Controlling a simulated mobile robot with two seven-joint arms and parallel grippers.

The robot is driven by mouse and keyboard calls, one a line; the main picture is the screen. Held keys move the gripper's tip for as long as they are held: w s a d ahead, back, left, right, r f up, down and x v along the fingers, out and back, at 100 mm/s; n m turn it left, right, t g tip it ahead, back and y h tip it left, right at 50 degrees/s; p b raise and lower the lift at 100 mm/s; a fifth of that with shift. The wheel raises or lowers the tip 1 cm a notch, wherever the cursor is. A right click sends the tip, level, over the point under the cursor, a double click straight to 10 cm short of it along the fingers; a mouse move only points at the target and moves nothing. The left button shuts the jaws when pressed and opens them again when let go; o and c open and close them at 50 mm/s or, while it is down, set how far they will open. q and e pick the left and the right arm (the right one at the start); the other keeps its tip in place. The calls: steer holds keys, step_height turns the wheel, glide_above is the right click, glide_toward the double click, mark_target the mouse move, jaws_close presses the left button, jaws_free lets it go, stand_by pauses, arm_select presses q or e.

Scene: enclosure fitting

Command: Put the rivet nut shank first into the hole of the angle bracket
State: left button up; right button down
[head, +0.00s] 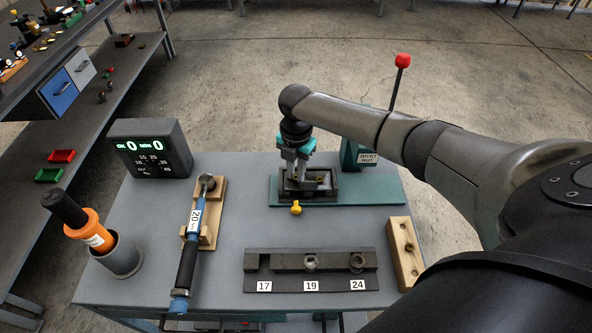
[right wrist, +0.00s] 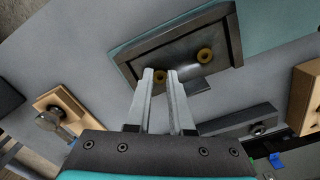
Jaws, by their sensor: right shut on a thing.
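The angle bracket (right wrist: 178,48) appears as a dark grey piece in a dark fixture (head: 322,193) on a teal base plate (head: 375,190). My right gripper (head: 297,176) reaches down over the left part of the fixture. In the right wrist view, its fingertips (right wrist: 160,74) are shut on a small brass ring-shaped piece, seemingly the rivet nut (right wrist: 160,77). A second brass ring (right wrist: 204,55) shows on the bracket, to the right of the fingertips. The shank and the hole under the held nut are hidden, so I cannot tell whether it is in. My left gripper is out of view.
A yellow knob (head: 296,208) is at the fixture's front. A socket rack (head: 283,283) lies in front, and a wooden block (head: 401,262) stands right. A blue torque wrench (head: 190,244) rests left. A teal post (head: 352,153) with a red-balled lever (head: 403,61) stands behind.

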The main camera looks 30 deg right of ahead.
steer(key=c, duration=0.7)
jaws_free()
step_height(320, 180, up, 15)
steer(key=shift+r+p, duration=0.1)
steer(key=shift+p, duration=0.6)
steer(key=shift+s, duration=0.15)
